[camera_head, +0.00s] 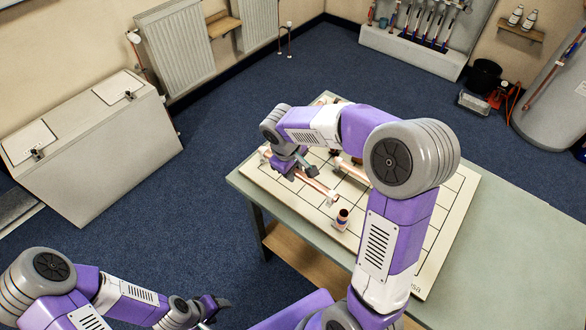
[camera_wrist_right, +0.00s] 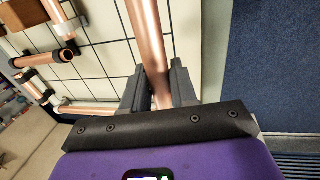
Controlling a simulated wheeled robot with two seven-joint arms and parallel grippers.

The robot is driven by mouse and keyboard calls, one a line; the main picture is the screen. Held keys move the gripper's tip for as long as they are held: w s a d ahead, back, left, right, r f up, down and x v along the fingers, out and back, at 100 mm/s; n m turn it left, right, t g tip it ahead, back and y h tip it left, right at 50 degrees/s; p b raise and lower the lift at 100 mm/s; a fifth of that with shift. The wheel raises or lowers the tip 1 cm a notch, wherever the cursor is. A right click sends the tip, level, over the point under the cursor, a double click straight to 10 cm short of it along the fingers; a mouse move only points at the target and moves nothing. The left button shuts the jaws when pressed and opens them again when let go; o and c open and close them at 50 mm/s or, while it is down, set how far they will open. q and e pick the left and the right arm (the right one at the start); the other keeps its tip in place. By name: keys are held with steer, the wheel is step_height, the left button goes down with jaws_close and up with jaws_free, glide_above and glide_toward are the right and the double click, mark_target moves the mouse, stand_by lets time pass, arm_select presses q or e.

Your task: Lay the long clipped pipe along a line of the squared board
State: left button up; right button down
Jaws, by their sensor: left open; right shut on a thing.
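The squared board (camera_head: 280,190) is a cream sheet with dark lines on the workbench. A long copper pipe (camera_head: 317,185) with a pale clip near its end lies over the board's left part; the arm hides its middle. My right gripper (camera_head: 292,166) is at this pipe. In the right wrist view, my right gripper (camera_wrist_right: 158,90) is shut on the copper pipe (camera_wrist_right: 148,38), which runs up out of the picture over the grid. I cannot tell whether the pipe touches the board. My left gripper (camera_head: 217,306) is open and empty, low at the left, off the bench.
A short upright copper piece (camera_head: 342,217) stands on the board near its front edge. Another pipe (camera_head: 352,171) lies partly hidden behind my right arm. The wrist view shows more copper pieces (camera_wrist_right: 42,59) and a wooden block (camera_wrist_right: 22,13). The green bench top (camera_head: 510,240) is clear at right.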

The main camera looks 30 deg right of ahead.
mark_target(295, 190)
steer(key=shift+f+b, duration=2.4)
steer(key=shift+f, duration=1)
steer(key=shift+f+b, duration=0.3)
steer(key=shift+f, duration=0.05)
steer(key=c, duration=0.8)
jaws_free()
steer(key=shift+r, duration=0.1)
step_height(295, 190, up, 9)
steer(key=p, duration=0.7)
steer(key=shift+p, duration=0.3)
